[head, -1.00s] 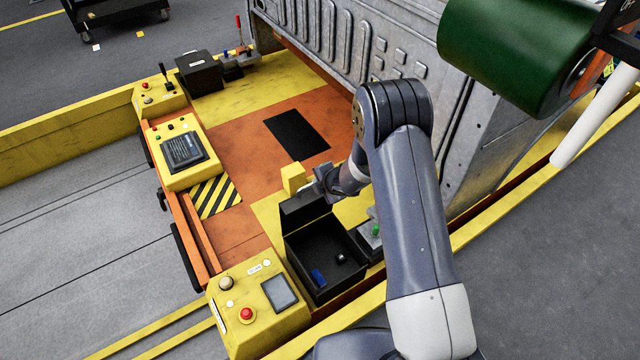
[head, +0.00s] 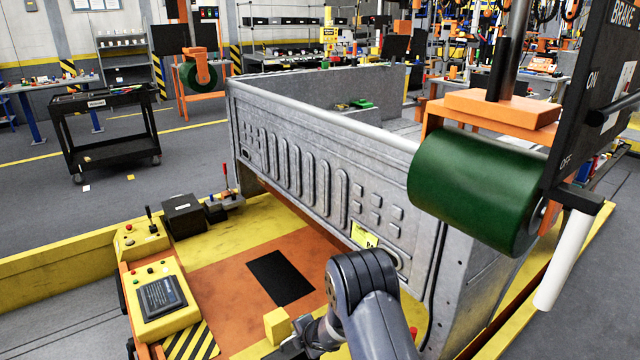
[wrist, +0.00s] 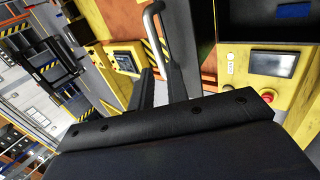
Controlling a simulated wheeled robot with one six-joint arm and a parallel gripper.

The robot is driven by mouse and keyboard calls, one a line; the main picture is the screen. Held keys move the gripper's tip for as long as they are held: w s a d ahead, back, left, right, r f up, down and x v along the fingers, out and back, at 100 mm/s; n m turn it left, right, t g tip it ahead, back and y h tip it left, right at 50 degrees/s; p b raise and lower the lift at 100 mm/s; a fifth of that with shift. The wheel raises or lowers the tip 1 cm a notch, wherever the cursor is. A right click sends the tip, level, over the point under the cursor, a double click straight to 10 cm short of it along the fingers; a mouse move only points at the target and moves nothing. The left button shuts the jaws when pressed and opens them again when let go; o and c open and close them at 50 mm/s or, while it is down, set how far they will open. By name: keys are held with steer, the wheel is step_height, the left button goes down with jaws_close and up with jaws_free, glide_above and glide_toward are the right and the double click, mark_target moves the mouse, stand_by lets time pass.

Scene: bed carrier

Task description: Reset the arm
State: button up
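My arm (head: 368,300) rises from the bottom of the head view, bent at the elbow. My gripper (head: 290,347) shows only partly at the bottom edge, close to a small yellow block (head: 277,325) on the orange and yellow carrier deck. In the wrist view my gripper's black body fills the lower part. Dark narrow parts and a silver bent bar (wrist: 153,35) stand up from it. I cannot tell from these whether the fingers are open or shut.
A grey metal bed (head: 320,180) stands behind the deck. A green roller (head: 475,190) hangs at the right. A black cart (head: 105,130) stands further back. The wrist view shows a control panel (wrist: 270,65) with a red button.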

steer(key=x, duration=0.6)
steer(key=shift+w+a+f+p, duration=0.1)
steer(key=shift+w+f+p, duration=0.1)
steer(key=shift+f+p, duration=0.15)
steer(key=shift+s, duration=0.15)
